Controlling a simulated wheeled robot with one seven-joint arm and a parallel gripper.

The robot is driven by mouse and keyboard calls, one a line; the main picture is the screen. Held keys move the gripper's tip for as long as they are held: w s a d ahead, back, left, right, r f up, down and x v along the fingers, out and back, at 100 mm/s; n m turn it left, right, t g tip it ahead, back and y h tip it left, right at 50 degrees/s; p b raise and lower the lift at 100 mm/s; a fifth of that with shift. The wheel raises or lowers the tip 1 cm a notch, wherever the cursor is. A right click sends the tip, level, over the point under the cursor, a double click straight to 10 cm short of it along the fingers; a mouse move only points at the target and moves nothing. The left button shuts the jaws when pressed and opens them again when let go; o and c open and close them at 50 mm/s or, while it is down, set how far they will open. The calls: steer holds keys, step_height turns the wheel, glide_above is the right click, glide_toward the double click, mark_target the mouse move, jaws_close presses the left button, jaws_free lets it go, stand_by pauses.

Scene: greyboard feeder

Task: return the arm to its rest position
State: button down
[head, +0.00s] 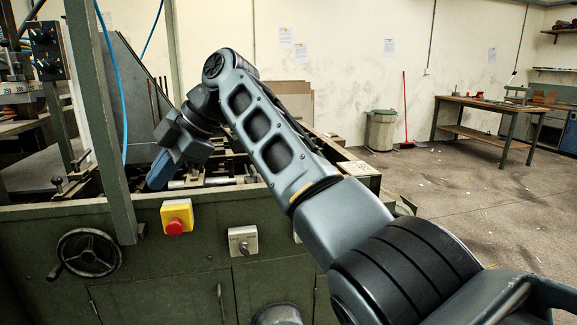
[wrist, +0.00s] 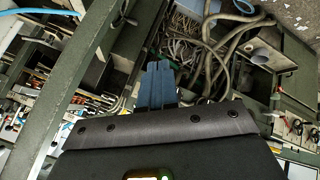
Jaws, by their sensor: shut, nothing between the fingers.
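My arm crosses the head view from the lower right to the upper left, with its elbow raised and its forearm bent down over the green machine (head: 160,240). My gripper (head: 157,180) points down and to the left over the machine's open top, close to its front edge. In the wrist view my gripper (wrist: 157,68) shows as two blue fingers side by side, shut with nothing between them. Whether the fingertips touch any part of the machine cannot be told.
A green upright post (head: 102,120) stands just left of the gripper, with a blue hose (head: 121,100) beside it. A red stop button (head: 175,227) and a handwheel (head: 88,252) are on the machine's front. Open floor (head: 440,200) lies right, before a workbench (head: 480,103).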

steer(key=s+d+f+m+t+y, duration=0.1)
steer(key=d+f+m+t, duration=0.2)
steer(key=f, duration=0.9)
steer(key=s+d+f+m+t+y, duration=0.1)
steer(key=s+d+f+m, duration=0.3)
steer(key=f, duration=0.8)
steer(key=s+d+f+m+t+h, duration=0.1)
steer(key=s+d+f+m+t, duration=0.1)
steer(key=s+d+f+m, duration=0.4)
steer(key=s+d+f+m+t+h, duration=0.1)
steer(key=s+d+f+m+t, duration=0.25)
steer(key=d+f, duration=0.4)
steer(key=s+d+f+m+t+h, duration=0.1)
steer(key=s+d+m+t+h, duration=0.15)
steer(key=s+d, duration=0.6)
steer(key=s+d+m+t+h, duration=0.15)
steer(key=s+d+m, duration=0.3)
steer(key=s, duration=0.65)
steer(key=s+d+r+m+t+h, duration=0.1)
steer(key=s+d+r+m+h, duration=0.1)
steer(key=s+d+r, duration=0.3)
steer(key=s+d+r+m+t+h, duration=0.1)
steer(key=s+d+r, duration=0.4)
steer(key=s+r, duration=0.6)
steer(key=shift+s+r+m+h, duration=0.35)
steer(key=shift+r+h, duration=0.15)
steer(key=shift+r, duration=0.1)
